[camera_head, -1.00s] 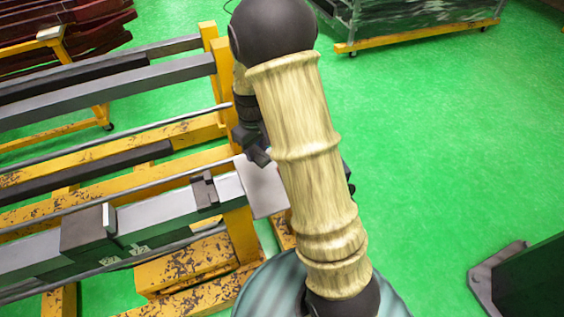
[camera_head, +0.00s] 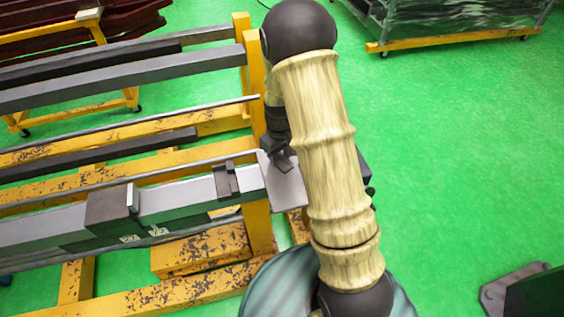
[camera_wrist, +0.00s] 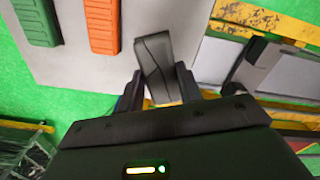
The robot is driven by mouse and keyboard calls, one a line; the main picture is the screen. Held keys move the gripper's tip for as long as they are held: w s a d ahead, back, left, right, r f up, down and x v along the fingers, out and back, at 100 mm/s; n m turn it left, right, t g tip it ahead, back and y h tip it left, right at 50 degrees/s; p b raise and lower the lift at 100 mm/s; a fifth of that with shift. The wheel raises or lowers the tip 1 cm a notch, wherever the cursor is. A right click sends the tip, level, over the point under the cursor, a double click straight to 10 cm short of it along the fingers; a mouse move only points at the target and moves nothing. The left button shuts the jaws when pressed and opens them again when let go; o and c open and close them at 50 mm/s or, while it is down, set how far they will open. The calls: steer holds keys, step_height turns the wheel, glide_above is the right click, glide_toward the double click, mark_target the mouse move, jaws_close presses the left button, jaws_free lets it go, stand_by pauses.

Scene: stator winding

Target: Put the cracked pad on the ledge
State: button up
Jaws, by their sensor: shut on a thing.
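A dark grey pad (camera_wrist: 158,62) with thin dark lines across its face is between the fingers of my gripper (camera_wrist: 160,85) in the wrist view. My gripper is shut on it, over or just beside a pale grey plate (camera_wrist: 84,72). I cannot tell whether the pad touches the plate. In the head view my gripper (camera_head: 281,158) is at the same plate (camera_head: 285,187), at the right end of the long grey beam; my arm hides part of the plate, and the pad is not clear there. I cannot tell for sure which surface is the ledge.
A green pad (camera_wrist: 36,20) and an orange pad (camera_wrist: 101,25) lie on the plate. A yellow frame (camera_head: 258,225) carries long bars and the grey beam (camera_head: 180,203) with a dark clamp (camera_head: 112,207). Green floor (camera_head: 450,150) is open on the right.

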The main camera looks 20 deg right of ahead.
mark_target(280, 164)
steer(key=shift+f+p, duration=0.4)
steer(key=shift+f, duration=1.65)
steer(key=shift+f, duration=0.2)
steer(key=o, duration=1)
steer(key=shift+r, duration=0.1)
step_height(280, 164, up, 12)
steer(key=shift+r+b, duration=0.1)
steer(key=shift+b, duration=1)
steer(key=shift+s, duration=0.1)
